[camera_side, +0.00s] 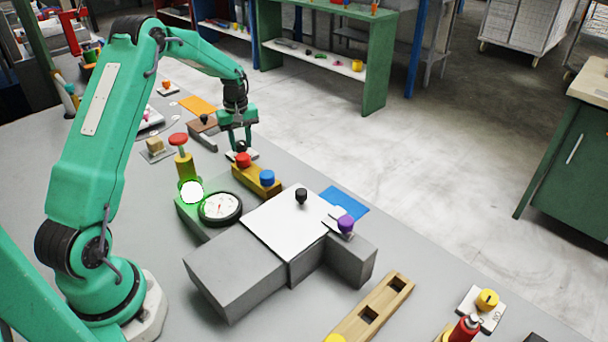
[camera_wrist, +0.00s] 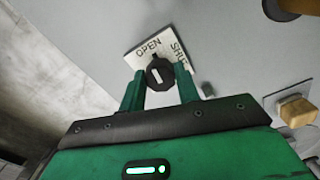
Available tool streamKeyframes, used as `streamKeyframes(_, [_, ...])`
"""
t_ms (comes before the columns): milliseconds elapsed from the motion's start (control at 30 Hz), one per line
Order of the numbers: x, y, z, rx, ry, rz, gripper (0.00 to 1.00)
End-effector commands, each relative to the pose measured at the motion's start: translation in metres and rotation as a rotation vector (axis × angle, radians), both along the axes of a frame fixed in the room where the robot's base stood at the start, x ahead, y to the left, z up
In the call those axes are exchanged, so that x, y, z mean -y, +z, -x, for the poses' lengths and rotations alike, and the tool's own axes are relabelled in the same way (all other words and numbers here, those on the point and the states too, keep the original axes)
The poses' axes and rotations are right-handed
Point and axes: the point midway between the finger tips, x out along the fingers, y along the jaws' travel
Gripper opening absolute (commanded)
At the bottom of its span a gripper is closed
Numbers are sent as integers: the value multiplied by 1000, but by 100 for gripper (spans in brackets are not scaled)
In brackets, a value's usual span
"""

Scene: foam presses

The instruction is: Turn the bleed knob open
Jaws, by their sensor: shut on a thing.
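The bleed knob (camera_wrist: 159,74) is a black, many-sided knob with a white mark on its face. It sits on a white plate (camera_wrist: 137,58) lettered OPEN and SHUT, both words beyond the knob in the wrist view. The white mark lies roughly lengthwise toward the lettering, nearer the OPEN side. My gripper (camera_wrist: 158,82) is shut on the knob, one green finger on each side. In the side view my gripper (camera_side: 238,138) points down at the plate (camera_side: 250,154); its fingers largely hide the knob there.
A yellow block with a red button (camera_side: 243,160) and a blue button (camera_side: 267,178) stands close in front of my gripper. A round gauge (camera_side: 220,208), a red-topped post (camera_side: 179,140) and a grey press (camera_side: 235,278) are nearer. The table edge is close on the right.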

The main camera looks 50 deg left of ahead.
Motion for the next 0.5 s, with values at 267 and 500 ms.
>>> streamKeyframes(267, [0, 3, -1, 3, 118, -1, 9])
streamKeyframes(500, [0, 3, -1, 2, 144, -1, 9])
